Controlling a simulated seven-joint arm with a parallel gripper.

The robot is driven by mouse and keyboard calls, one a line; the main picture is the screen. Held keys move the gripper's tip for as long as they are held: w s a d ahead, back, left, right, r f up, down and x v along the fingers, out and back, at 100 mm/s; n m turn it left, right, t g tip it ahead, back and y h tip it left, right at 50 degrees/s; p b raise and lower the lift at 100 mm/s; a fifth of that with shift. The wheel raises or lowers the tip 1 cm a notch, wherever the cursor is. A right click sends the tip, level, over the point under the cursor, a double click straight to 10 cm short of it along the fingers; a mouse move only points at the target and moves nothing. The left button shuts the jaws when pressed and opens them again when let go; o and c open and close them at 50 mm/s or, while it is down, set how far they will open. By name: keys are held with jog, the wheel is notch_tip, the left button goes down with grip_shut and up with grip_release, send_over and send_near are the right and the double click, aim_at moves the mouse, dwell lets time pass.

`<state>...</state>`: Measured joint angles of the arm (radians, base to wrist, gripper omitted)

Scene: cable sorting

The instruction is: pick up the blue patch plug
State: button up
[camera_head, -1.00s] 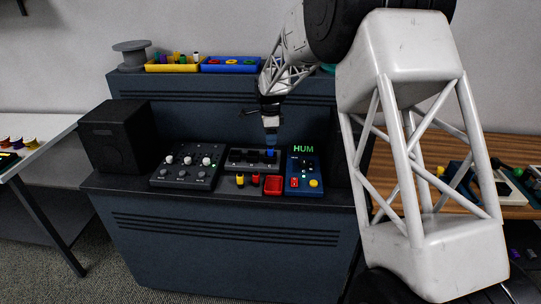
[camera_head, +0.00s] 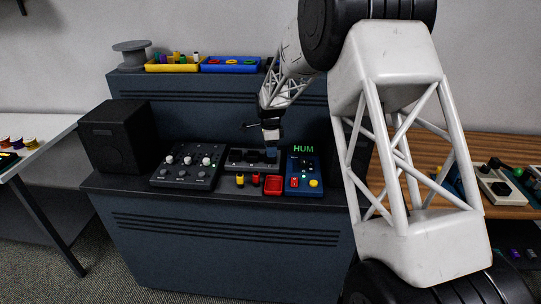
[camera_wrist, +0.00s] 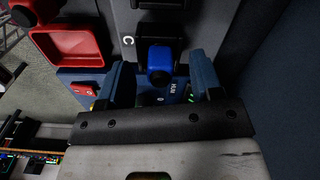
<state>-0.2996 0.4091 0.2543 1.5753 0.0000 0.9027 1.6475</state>
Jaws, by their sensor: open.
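The blue patch plug (camera_wrist: 160,62) shows in the wrist view, standing at a dark socket on the grey panel (camera_wrist: 120,22) beside a white letter C. My gripper (camera_wrist: 162,80) is open, with one blue-grey finger on each side of the plug. I cannot tell whether either finger touches it. In the head view my gripper (camera_head: 271,148) is low over the right end of the grey patch panel (camera_head: 238,166), and it hides the blue plug there.
A yellow plug (camera_head: 240,180) and a red plug (camera_head: 255,180) stand in front of the panel. A red tray (camera_head: 273,185) and a blue box (camera_head: 304,176) with a green HUM sign (camera_head: 303,149) are to the right. A black knob mixer (camera_head: 187,167) is left.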

jog(key=shift+f, duration=0.1)
dwell(0.5)
jog(key=c, duration=1.1)
jog(key=shift+r, duration=0.85)
notch_tip(320, 180, up, 2)
jog(key=s+d, duration=0.2)
jog(key=s, duration=0.5)
jog(key=s+d+r, duration=0.1)
jog(key=s+d, duration=0.1)
jog(key=s, duration=0.6)
jog(key=shift+s+d+r, duration=0.15)
jog(key=shift+d+r, duration=0.05)
jog(key=shift+d, duration=0.1)
